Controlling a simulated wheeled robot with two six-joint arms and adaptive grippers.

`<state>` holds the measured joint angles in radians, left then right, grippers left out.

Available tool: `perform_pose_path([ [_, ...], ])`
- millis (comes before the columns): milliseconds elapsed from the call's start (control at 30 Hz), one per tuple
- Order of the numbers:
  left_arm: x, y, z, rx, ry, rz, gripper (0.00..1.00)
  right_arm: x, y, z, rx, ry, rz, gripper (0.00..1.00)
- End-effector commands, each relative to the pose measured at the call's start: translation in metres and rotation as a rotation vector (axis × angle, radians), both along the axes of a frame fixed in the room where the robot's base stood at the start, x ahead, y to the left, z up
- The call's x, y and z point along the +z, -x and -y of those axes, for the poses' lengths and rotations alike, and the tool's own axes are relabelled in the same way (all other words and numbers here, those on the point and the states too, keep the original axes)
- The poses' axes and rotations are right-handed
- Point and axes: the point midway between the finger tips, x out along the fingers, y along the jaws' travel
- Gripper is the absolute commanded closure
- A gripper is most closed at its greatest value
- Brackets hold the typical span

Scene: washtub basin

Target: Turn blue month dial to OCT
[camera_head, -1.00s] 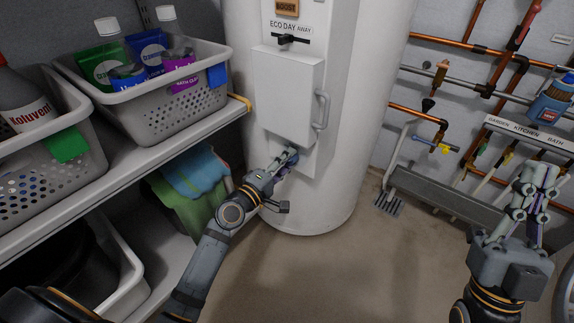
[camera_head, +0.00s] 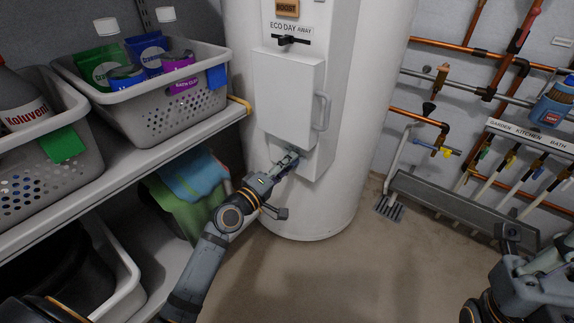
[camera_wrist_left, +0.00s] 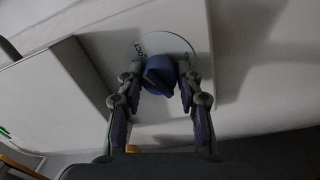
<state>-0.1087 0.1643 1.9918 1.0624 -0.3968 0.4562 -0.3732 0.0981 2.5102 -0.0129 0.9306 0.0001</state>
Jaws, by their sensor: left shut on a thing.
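The blue month dial (camera_wrist_left: 158,75) shows in the left wrist view, in front of a round white disc (camera_wrist_left: 168,42) with small dark letters that I cannot read surely. My left gripper (camera_wrist_left: 158,84) has one finger on each side of the dial and is shut on it. In the head view my left gripper (camera_head: 288,160) reaches the lower front of the white panel, below the box with the handle, and its fingers hide the dial there. My right gripper (camera_head: 530,250) is at the lower right edge, partly cut off and away from the dial; its opening is unclear.
The white box door (camera_head: 287,98) with its handle (camera_head: 322,111) is just above the left gripper. A shelf (camera_head: 150,150) with baskets (camera_head: 180,115) stands left of the arm. Copper pipes and a grey trough (camera_head: 450,207) are at right. The floor between is clear.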

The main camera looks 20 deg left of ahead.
Motion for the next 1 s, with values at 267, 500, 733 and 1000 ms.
perform_pose_path([
  [267,-0.002,0.000,0.000,-0.001,-0.001,-0.003,0.41,0.000,0.000,0.000,0.000,0.000,0.000,1.00],
  [500,-0.001,0.000,0.000,0.000,-0.001,-0.002,0.41,0.000,0.000,0.000,0.000,-0.001,-0.003,1.00],
  [733,-0.004,0.028,-0.010,-0.003,-0.007,-0.006,0.41,-0.001,0.000,0.000,-0.001,-0.001,-0.003,1.00],
  [1000,-0.007,0.086,-0.033,-0.005,-0.010,-0.007,0.41,0.000,0.000,0.000,0.000,0.000,-0.002,1.00],
])
